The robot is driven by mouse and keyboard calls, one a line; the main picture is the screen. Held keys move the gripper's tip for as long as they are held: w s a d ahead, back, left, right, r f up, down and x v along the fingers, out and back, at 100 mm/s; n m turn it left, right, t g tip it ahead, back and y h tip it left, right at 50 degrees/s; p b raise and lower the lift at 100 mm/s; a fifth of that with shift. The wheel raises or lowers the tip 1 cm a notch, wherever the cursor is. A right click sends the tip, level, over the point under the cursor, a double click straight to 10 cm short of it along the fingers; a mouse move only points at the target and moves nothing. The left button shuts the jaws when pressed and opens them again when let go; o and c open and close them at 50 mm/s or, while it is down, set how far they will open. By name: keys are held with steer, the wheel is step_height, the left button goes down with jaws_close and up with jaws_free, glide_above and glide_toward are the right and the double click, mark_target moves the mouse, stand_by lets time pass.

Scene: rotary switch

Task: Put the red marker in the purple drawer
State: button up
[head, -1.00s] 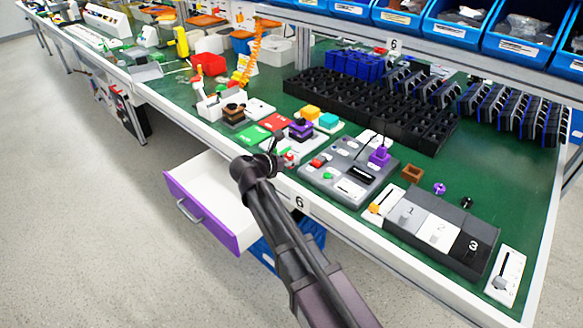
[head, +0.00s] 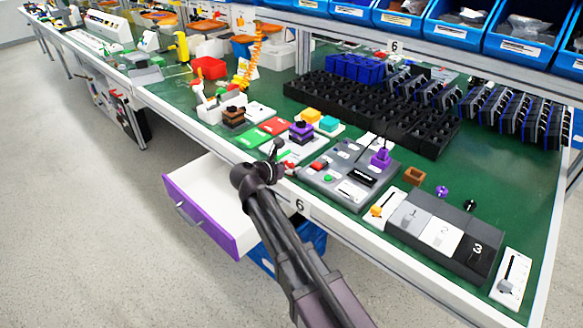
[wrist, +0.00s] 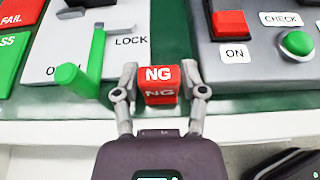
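The red marker (wrist: 160,84), a small red block lettered NG, stands at the front edge of the green bench in the wrist view. My gripper (wrist: 160,78) has one finger on each side of it, very close to its sides; I cannot tell whether they touch it. In the head view my gripper (head: 278,162) is low at the bench's front edge, and the marker is mostly hidden. The purple drawer (head: 200,216) is pulled out below the bench, left of my arm. Its white inside looks empty where visible.
A green lever (wrist: 80,80) stands left of the marker. A grey panel (wrist: 245,50) with a red switch and green button is on the right. A blue bin (head: 312,236) is under the bench beside the drawer. Open floor lies left of the drawer.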

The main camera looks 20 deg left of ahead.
steer(key=shift+r, duration=0.15)
steer(key=shift+s+r, duration=0.15)
steer(key=p+v, duration=0.5)
steer(key=v, duration=0.6)
steer(key=shift+s+a, duration=0.25)
steer(key=shift+s, duration=0.05)
steer(key=shift+w+r, duration=0.1)
steer(key=shift+r, duration=0.05)
steer(key=shift+c, duration=0.2)
step_height(320, 180, up, 9)
steer(key=g+y+p, duration=0.5)
steer(key=g+p, duration=0.8)
steer(key=p, duration=0.7)
glide_above(290, 162)
steer(key=shift+f, duration=0.25)
